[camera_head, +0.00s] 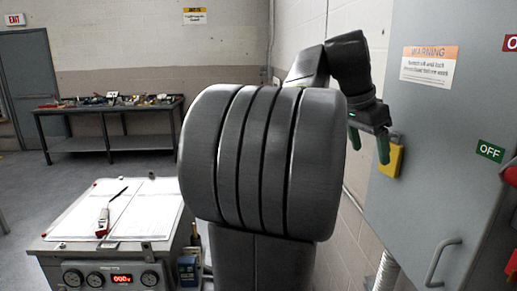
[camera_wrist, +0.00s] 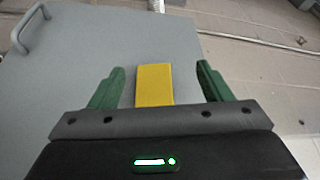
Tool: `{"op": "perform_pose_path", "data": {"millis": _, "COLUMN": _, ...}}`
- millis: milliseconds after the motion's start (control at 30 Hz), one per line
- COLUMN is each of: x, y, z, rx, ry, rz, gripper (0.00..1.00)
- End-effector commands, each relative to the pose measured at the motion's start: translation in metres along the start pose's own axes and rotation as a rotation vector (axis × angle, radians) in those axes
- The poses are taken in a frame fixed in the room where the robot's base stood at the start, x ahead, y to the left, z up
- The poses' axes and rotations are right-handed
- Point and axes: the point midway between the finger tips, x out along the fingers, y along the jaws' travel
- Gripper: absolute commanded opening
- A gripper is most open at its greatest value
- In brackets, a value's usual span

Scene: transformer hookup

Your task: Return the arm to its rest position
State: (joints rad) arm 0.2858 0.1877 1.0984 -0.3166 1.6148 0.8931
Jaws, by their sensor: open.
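My gripper (camera_head: 368,145) hangs at the end of my raised, bent arm, right of centre in the head view. Its two green fingers are apart, with nothing held between them. In the wrist view my gripper (camera_wrist: 160,80) shows the same open fingers, one on each side of a yellow block (camera_wrist: 154,84). The yellow block (camera_head: 391,158) is on the left edge of the grey cabinet, just right of the fingers in the head view. I cannot tell whether a finger touches it.
The grey cabinet (camera_head: 430,130) with a warning label and a door handle (camera_head: 442,262) stands close on the right. A control unit (camera_head: 110,255) with gauges, a white top and a red-and-white tool (camera_head: 103,222) stands at left. A cluttered workbench (camera_head: 108,107) is behind it.

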Motion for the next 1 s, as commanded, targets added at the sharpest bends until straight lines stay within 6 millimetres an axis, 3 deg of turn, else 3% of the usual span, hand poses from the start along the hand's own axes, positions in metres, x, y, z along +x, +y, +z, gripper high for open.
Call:
{"op": "perform_pose_path", "data": {"millis": 300, "x": -0.026, "y": -0.014, "z": 0.046, "rx": -0.004, "ry": 0.001, "rz": -0.002, "gripper": 0.72}}
{"op": "perform_pose_path", "data": {"millis": 1000, "x": 0.076, "y": -0.075, "z": 0.127, "rx": -0.144, "ry": -0.161, "rz": -0.044, "gripper": 0.72}}
